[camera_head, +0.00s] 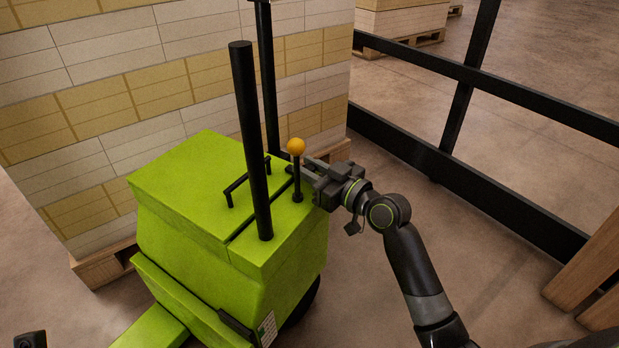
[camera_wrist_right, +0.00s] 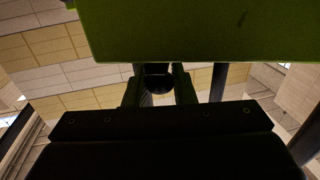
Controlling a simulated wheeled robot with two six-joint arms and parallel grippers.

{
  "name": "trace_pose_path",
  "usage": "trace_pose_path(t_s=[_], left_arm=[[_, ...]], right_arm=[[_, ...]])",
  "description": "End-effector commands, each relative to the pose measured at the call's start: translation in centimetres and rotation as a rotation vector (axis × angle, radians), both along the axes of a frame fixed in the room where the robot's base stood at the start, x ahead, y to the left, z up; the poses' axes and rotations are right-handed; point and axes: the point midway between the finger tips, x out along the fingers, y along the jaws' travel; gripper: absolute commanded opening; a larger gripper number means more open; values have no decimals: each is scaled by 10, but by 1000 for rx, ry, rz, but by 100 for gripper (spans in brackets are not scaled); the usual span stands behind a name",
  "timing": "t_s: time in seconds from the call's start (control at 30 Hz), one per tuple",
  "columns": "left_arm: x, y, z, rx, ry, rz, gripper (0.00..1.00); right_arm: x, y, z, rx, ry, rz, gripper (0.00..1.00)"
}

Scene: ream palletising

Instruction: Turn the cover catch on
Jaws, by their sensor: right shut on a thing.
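A green machine (camera_head: 190,190) has a flat cover with a black bar handle (camera_head: 247,180) on top. The dark cover catch (camera_head: 289,169) sits at the cover's seam, partly hidden behind the lever and fingers. My right gripper (camera_head: 306,170) reaches in from the right, low over the machine's top, and is shut on the catch. In the right wrist view, a dark round piece (camera_wrist_right: 157,82) shows between the two fingers, with the green body (camera_wrist_right: 190,30) above it. Which way the catch is turned cannot be told.
A lever with a yellow ball (camera_head: 296,147) stands right beside my right fingers. A thick black post (camera_head: 251,140) rises from the machine. A stack of boxed reams (camera_head: 95,90) on a pallet stands behind. A black rail fence (camera_head: 470,75) runs at right, with open floor before it.

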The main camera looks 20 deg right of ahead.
Motion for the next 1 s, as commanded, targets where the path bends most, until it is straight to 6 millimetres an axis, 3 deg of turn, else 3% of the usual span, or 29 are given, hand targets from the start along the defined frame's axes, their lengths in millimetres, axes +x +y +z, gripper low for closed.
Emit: trace_pose_path(t_s=[0.37, 0.4, 0.43, 0.77, 1.0], left_arm=[[1, 0, 1, -10, -11, 3, 51], [1, 0, 1, -11, -11, 3, 51], [1, 0, 0, -11, -10, 3, 51], [1, 0, 0, -8, 0, 4, 51], [0, 1, 9, 2, 9, -8, 51]], right_arm=[[0, 0, 0, -2, 2, 12, 1], [0, 0, 0, -2, 2, 12, 28], [0, 0, 0, -2, 2, 11, 31], [-3, -2, 0, -2, 2, 10, 31], [-31, -20, 1, -6, 4, 9, 31]])
